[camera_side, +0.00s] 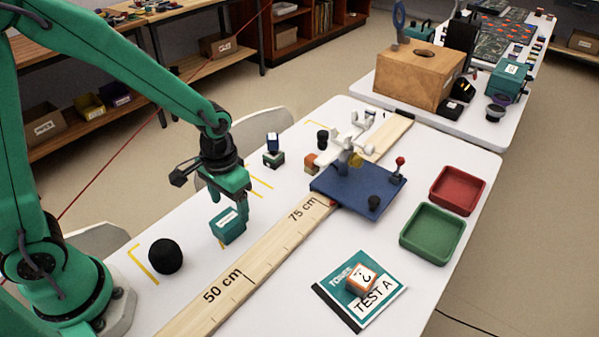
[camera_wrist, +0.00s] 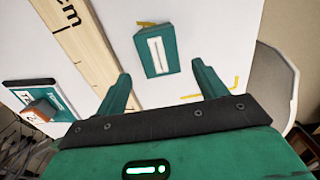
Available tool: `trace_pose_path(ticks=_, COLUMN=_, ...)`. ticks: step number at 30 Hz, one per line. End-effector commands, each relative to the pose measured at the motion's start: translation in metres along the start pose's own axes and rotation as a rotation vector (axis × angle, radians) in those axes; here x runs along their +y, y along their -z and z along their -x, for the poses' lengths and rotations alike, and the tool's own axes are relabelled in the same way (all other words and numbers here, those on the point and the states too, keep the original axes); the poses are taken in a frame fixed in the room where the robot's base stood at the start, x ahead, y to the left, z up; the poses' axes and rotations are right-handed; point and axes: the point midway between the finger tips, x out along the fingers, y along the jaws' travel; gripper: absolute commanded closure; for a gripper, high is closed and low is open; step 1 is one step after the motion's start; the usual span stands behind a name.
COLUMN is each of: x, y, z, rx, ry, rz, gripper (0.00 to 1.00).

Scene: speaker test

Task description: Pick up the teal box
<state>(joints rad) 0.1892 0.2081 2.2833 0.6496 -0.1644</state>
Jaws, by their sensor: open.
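The teal box (camera_side: 228,226) with a white label sits on the white table, left of the wooden ruler, in the side view. In the wrist view the teal box (camera_wrist: 157,51) lies ahead of my fingertips, roughly between their lines and nearer the right finger. My green gripper (camera_side: 230,202) is just above and beside the box in the side view, pointing down. In the wrist view my gripper (camera_wrist: 160,80) is open, its two fingers apart with nothing between them. Whether a finger touches the box I cannot tell.
A wooden ruler (camera_side: 254,271) runs along the table. A black ball (camera_side: 166,256) lies to the left. A blue platform (camera_side: 357,190), a green tray (camera_side: 432,234), a red tray (camera_side: 457,191) and a teal booklet (camera_side: 336,283) with an orange-and-white cube (camera_side: 361,279) lie to the right.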

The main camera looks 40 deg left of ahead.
Motion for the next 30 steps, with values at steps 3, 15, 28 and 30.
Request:
trace_pose_path(ticks=3, x=-0.001, y=-0.001, z=-0.009, rx=-0.004, ry=0.001, rz=0.0, gripper=0.29)
trace_pose_path(ticks=15, x=-0.001, y=-0.001, z=-0.045, rx=-0.003, ry=0.001, rz=0.0, gripper=0.29)
trace_pose_path(ticks=28, x=-0.001, y=-0.001, z=-0.049, rx=-0.001, ry=0.0, rz=0.0, gripper=0.29)
trace_pose_path(ticks=30, x=-0.001, y=-0.001, z=-0.049, rx=-0.001, ry=0.0, rz=0.0, gripper=0.29)
